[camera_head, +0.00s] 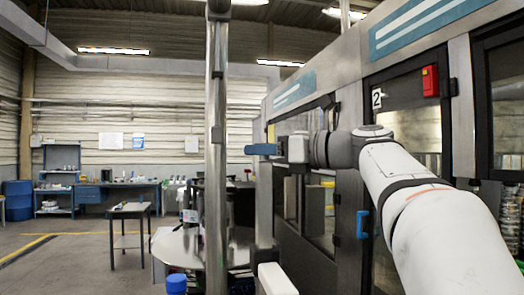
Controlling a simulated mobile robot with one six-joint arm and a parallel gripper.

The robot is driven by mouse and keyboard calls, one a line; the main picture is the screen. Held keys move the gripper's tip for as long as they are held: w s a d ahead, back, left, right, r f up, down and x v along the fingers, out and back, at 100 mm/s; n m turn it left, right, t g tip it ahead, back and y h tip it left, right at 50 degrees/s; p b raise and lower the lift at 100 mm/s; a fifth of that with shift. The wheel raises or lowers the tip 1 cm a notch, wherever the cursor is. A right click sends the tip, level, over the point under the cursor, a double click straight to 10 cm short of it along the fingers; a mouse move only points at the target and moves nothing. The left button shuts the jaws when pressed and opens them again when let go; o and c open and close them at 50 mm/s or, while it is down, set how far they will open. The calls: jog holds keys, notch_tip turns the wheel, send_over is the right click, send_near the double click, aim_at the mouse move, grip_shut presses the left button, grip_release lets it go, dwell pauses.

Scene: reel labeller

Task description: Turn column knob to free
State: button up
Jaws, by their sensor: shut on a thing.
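My white arm reaches in from the right, and its grey wrist ends in my gripper (282,150). A blue bar-like piece, the column knob (262,149), sits at the gripper's end, in front of an upright metal column (264,205). My gripper is shut on this blue piece. The fingertips are small and hard to make out against it. The knob's markings and its turned position cannot be read from this view.
The labeller machine (317,215) with dark-framed windows and a blue door handle (362,224) stands close on the right. A tall metal pole (216,130) rises left of the gripper, by a round pale table (180,250). Open floor (75,265) lies at left.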

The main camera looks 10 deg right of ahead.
jog(key=shift+c, duration=0.7)
jog(key=shift+r+p, duration=0.1)
jog(key=shift+p, duration=0.3)
jog(key=n+g+y+p, duration=0.1)
jog(key=p, duration=0.1)
jog(key=n+g+y+p, duration=0.1)
jog(key=g+p, duration=0.1)
jog(key=shift+w+r, duration=0.1)
jog(key=shift+r, duration=0.15)
jog(key=n+g+y+p, duration=0.1)
jog(key=n+g+p, duration=0.2)
jog(key=p, duration=0.1)
jog(key=shift+g+y, duration=0.4)
jog(key=shift+f+n+g+p, duration=0.25)
jog(key=shift+n+g+p, duration=0.15)
jog(key=shift+g+p, duration=0.35)
jog(key=shift+f, duration=0.1)
